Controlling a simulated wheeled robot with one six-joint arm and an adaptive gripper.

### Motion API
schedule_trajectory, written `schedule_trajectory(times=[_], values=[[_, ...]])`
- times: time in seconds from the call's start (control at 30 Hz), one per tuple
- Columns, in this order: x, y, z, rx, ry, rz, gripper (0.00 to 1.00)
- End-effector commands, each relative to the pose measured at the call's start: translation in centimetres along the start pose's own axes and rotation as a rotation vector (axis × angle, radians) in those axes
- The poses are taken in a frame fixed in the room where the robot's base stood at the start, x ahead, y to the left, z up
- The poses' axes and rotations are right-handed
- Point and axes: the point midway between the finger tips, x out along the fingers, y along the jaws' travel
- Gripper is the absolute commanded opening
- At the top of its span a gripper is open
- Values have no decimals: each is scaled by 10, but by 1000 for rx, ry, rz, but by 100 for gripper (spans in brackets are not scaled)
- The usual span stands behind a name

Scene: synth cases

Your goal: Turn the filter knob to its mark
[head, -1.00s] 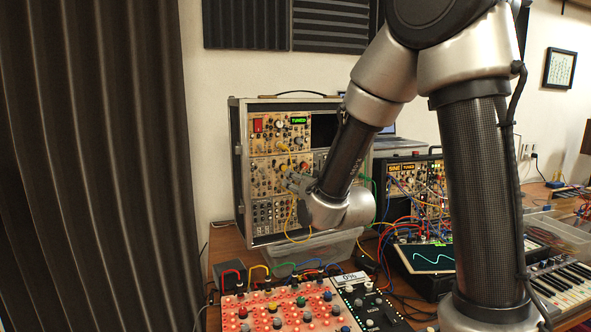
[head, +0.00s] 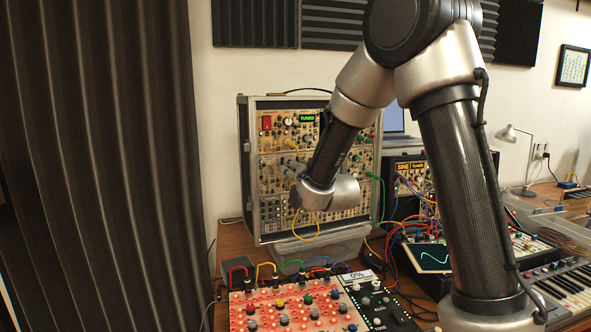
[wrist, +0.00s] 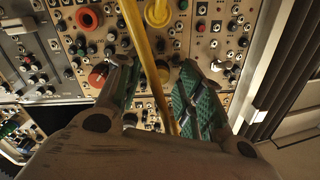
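The tall synth case (head: 243,190) stands at the back, its panel full of knobs and jacks. No label marks which is the filter knob, so I cannot tell it apart. My gripper (head: 291,166) is at the middle of this panel. In the wrist view my gripper (wrist: 158,66) has its two green-padded fingers apart. A yellow cable (wrist: 145,55) runs between them, and a small knob (wrist: 163,71) shows between the fingertips. I cannot tell whether the fingers touch it.
A clear tray (head: 316,243) stands below the case. A red panel (head: 290,313) with patch cables and a small display reading 0% (head: 357,274) lie in front. A second synth case (head: 408,167), with several cables, and a keyboard (head: 565,285) are at right.

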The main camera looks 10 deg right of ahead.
Motion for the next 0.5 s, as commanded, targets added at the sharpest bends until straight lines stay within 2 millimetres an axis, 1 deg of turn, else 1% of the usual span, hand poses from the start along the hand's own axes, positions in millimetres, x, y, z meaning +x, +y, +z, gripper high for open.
schedule_trajectory(times=[0.03, 0.17, 0.5], values=[[0, 0, 0, 0, 0, 0, 24], [0, 0, 0, 0, 0, 0, 0], [0, 0, 0, -20, -1, 0, 0]])
